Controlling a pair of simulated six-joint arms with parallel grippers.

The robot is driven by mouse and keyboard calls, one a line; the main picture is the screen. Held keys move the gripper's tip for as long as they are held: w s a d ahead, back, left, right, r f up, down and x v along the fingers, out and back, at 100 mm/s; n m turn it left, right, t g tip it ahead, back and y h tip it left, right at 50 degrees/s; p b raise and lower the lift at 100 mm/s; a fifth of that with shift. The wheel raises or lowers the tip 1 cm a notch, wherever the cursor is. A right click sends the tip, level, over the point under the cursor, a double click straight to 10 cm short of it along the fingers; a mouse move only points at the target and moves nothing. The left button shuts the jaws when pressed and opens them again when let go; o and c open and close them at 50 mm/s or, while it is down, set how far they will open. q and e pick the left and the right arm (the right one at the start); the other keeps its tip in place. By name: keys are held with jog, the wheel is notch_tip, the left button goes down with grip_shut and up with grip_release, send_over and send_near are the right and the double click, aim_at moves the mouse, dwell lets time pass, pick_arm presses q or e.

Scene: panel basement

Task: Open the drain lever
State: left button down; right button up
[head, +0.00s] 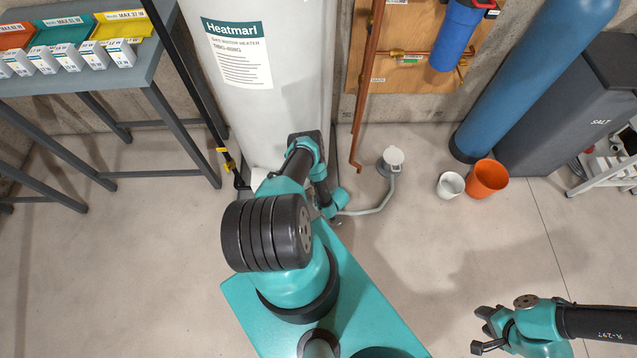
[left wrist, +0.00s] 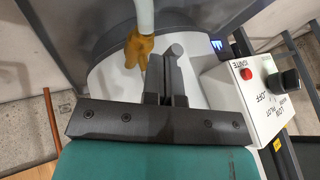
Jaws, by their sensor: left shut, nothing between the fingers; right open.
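The drain valve (left wrist: 140,48) is a brass-coloured fitting low on the water heater (head: 275,95), with a pale hose (left wrist: 145,15) joined to it. In the left wrist view it is just left of my left gripper's fingertips. The lever cannot be clearly told apart there. My left gripper (left wrist: 168,72) is shut and empty, its dark fingers in front of the heater's white body. I cannot tell whether they touch the valve. In the head view my left arm hides the valve. My right gripper (head: 484,330) is open and empty over bare floor at the lower right.
The gas control box (left wrist: 255,95) with a red button and black knob sits close to the right of the left fingers. A white cup (head: 450,185) and orange bucket (head: 486,178) stand right. The middle floor is clear.

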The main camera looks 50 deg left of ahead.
pick_arm(q)
jog(key=shift+w, duration=0.15)
jog(key=w+d+f+v, duration=0.1)
jog(key=w+v, duration=0.1)
jog(key=v, duration=1)
jog(key=shift+d+r, duration=0.1)
jog(key=shift+d, duration=0.05)
dwell(0.3)
